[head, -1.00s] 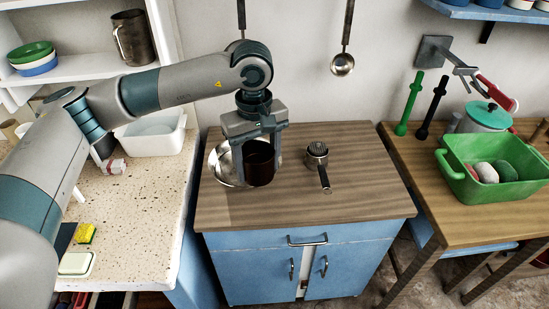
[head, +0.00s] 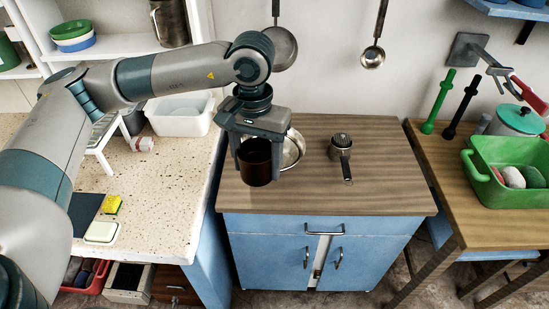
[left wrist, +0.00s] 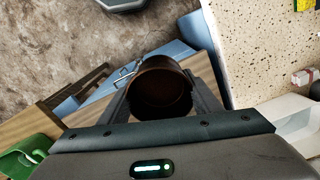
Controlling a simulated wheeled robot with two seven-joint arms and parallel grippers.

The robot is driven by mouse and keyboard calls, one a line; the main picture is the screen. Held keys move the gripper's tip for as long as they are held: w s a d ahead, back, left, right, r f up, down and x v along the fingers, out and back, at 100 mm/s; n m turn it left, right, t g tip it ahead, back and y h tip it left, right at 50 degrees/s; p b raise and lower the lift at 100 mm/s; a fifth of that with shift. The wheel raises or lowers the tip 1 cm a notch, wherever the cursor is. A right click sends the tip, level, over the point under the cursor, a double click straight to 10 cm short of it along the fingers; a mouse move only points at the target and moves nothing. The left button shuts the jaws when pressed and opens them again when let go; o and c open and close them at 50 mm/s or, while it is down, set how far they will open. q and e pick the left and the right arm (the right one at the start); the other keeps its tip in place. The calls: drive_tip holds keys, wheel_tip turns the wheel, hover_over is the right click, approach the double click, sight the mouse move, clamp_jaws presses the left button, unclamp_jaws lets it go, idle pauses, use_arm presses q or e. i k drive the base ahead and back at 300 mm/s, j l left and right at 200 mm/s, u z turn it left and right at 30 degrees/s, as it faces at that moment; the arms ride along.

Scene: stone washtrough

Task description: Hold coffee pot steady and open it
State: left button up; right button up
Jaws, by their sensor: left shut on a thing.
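A dark brown cylindrical pot (head: 256,163) is between the fingers of my left gripper (head: 257,168), near the left edge of the wood-topped cabinet. The gripper is shut on its sides from above. In the left wrist view the pot (left wrist: 160,88) shows an open, dark mouth with no lid on it. I cannot tell whether its base touches the top. A small metal vessel (head: 341,150) with a dark handle stands to the right on the same top. I cannot tell for certain which of the two is the coffee pot. My right gripper is not in view.
A shiny bowl (head: 293,149) is partly hidden behind the gripper. The right half of the cabinet top (head: 390,180) is clear. A speckled counter (head: 160,190) is at left. A green tub (head: 505,195) and a teal-lidded pot (head: 518,119) stand on the right table.

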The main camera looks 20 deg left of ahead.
sight(337, 154)
drive_tip(key=i+l+u, duration=0.25)
drive_tip(key=l, duration=0.35)
drive_tip(key=i+l+u, duration=0.15)
drive_tip(key=i+l, duration=0.15)
drive_tip(key=i+l+u, duration=0.15)
drive_tip(key=l, duration=0.25)
drive_tip(key=i+l+u, duration=0.1)
drive_tip(key=l, duration=0.25)
